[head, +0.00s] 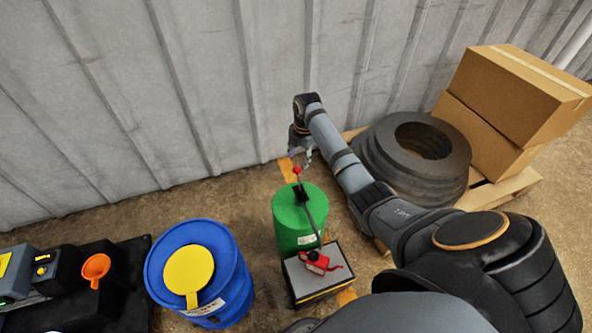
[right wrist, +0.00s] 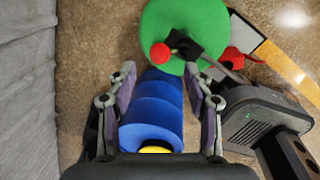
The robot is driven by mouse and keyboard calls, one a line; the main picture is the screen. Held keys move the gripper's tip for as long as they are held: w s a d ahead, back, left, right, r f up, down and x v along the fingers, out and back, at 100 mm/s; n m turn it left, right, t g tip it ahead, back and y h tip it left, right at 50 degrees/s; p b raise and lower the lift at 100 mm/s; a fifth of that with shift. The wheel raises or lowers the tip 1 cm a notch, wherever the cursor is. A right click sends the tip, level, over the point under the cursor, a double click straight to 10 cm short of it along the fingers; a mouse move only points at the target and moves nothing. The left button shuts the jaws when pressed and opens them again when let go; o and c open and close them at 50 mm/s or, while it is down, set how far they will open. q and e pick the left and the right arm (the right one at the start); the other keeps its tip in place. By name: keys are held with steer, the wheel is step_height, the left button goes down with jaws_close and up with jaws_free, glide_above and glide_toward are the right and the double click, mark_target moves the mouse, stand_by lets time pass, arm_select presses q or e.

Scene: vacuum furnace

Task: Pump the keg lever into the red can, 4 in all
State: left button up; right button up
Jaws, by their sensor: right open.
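The green keg (head: 290,235) stands on the floor near the wall. Its dark lever ends in a red knob (head: 297,170) raised above the far rim. The red can (head: 318,263) sits on a low grey-topped stand just in front of the keg, under the lever's other end. My right gripper (head: 304,154) is above and just beyond the knob. In the right wrist view my open gripper (right wrist: 159,72) has the red knob (right wrist: 160,54) ahead between its fingertips, with no contact visible. There the red can (right wrist: 233,57) is partly hidden behind the lever. My left gripper is not in view.
A blue drum (head: 235,285) with a yellow lid stands left of the keg. A black surface with an orange funnel (head: 96,268) is further left. Stacked tyres (head: 375,170) and cardboard boxes (head: 510,95) are on the right. The corrugated wall (head: 200,90) closes the back.

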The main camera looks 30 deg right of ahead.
mark_target(297, 167)
steer(key=f, duration=0.2)
steer(key=f+b, duration=0.1)
steer(key=f, duration=0.3)
steer(key=shift+w+a+b, duration=0.1)
steer(key=shift+w+b, duration=0.25)
steer(key=shift+r, duration=0.1)
steer(key=shift+c, duration=0.3)
jaws_close()
